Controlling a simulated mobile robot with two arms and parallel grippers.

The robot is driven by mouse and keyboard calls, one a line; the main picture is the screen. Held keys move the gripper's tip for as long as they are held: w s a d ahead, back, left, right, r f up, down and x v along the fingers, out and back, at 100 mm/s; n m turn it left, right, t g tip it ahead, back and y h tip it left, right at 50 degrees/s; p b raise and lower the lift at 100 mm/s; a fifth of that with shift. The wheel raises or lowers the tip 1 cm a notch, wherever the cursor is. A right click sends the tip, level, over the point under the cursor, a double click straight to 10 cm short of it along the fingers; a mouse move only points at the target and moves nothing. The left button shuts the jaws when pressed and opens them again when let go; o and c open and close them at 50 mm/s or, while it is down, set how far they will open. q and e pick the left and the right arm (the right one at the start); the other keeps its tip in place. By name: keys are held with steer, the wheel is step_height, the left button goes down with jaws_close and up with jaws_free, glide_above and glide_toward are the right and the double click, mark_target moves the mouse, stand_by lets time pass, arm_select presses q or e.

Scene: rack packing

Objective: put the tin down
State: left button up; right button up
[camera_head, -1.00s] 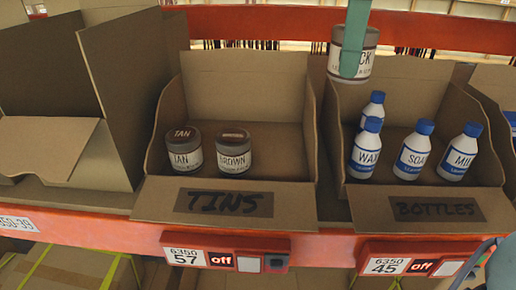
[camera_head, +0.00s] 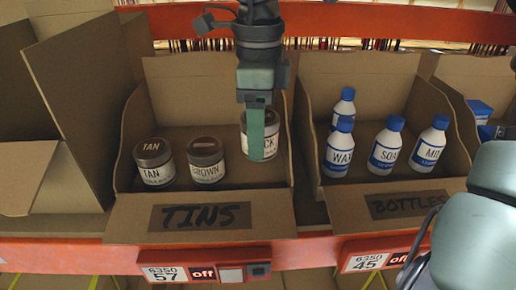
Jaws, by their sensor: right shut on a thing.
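My right gripper (camera_head: 257,135) comes down from above and is shut on a tin with a brown lid and white label (camera_head: 273,147); the visible letters read "CK". A green finger covers part of the label. The held tin is upright in the right part of the cardboard box marked TINS (camera_head: 278,213). I cannot tell whether its base touches the box floor. The TAN tin (camera_head: 153,165) and the BROWN tin (camera_head: 206,160) stand in the box to its left, with a gap between the BROWN tin and the held one. My left gripper is not in view.
The BOTTLES box (camera_head: 350,212) on the right holds several white bottles with blue caps. An empty-looking cardboard box (camera_head: 62,180) stands at the left. An orange shelf edge (camera_head: 100,256) runs along the front. My own grey arm part fills the lower right.

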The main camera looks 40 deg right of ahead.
steer(key=shift+f, duration=0.4)
step_height(320, 180, down, 4)
steer(key=shift+s+r+p, duration=0.1)
steer(key=shift+s+p, duration=0.05)
steer(key=shift+p, duration=0.5)
steer(key=shift+f, duration=0.35)
steer(key=o, duration=1.1)
steer(key=shift+f, duration=0.1)
steer(key=shift+c, duration=0.2)
steer(key=o, duration=0.4)
steer(key=shift+r, duration=0.2)
